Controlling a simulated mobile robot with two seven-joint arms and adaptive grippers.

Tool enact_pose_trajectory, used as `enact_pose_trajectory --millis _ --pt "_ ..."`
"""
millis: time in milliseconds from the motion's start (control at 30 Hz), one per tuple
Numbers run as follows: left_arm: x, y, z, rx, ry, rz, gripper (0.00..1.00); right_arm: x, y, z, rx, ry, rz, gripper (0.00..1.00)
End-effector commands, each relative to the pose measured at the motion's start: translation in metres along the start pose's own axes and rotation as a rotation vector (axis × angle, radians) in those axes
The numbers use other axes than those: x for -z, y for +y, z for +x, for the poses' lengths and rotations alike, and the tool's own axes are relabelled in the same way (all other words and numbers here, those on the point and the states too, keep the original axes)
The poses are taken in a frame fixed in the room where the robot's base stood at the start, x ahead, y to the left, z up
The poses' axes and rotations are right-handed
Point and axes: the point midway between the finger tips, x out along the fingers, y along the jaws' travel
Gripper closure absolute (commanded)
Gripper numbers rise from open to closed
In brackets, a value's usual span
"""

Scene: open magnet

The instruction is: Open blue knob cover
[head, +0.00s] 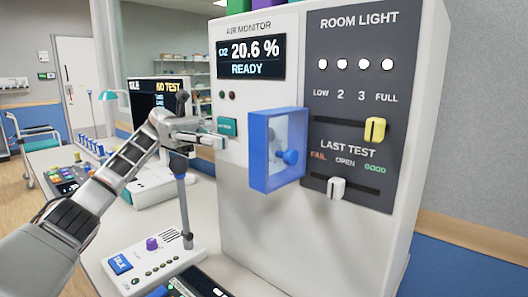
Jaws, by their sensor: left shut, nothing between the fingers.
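The blue knob cover (260,162) is a box-like frame with a clear pane, standing out from the front of the white cabinet. A blue knob (290,157) shows through the pane, inside the frame, so the cover looks closed over it. My left gripper (220,141) is to the left of the cover, with its fingers together and empty, pointing right. A gap lies between the fingertips and the cover. The fingers are just below a teal button (228,127); I cannot tell if they touch the panel. My right gripper is not in view.
The cabinet (245,215) carries a yellow slider (375,130) and a white slider (336,188) right of the cover. A microphone (183,195) on a talk console (150,262) stands below my left gripper. A monitor (150,100) is behind my arm.

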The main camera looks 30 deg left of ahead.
Motion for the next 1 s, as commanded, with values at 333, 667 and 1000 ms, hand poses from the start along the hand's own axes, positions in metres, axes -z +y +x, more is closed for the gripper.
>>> enact_pose_trajectory --millis 333,667,1000 --pt "-0.008 -0.003 0.048 0.005 -0.002 0.008 1.0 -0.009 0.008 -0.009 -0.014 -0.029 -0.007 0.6" --pt "-0.006 -0.002 0.105 0.004 -0.004 0.006 1.0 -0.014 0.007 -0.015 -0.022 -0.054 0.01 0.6" --pt "-0.002 -0.001 0.13 0.0 -0.004 0.001 1.0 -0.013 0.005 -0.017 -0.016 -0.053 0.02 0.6"
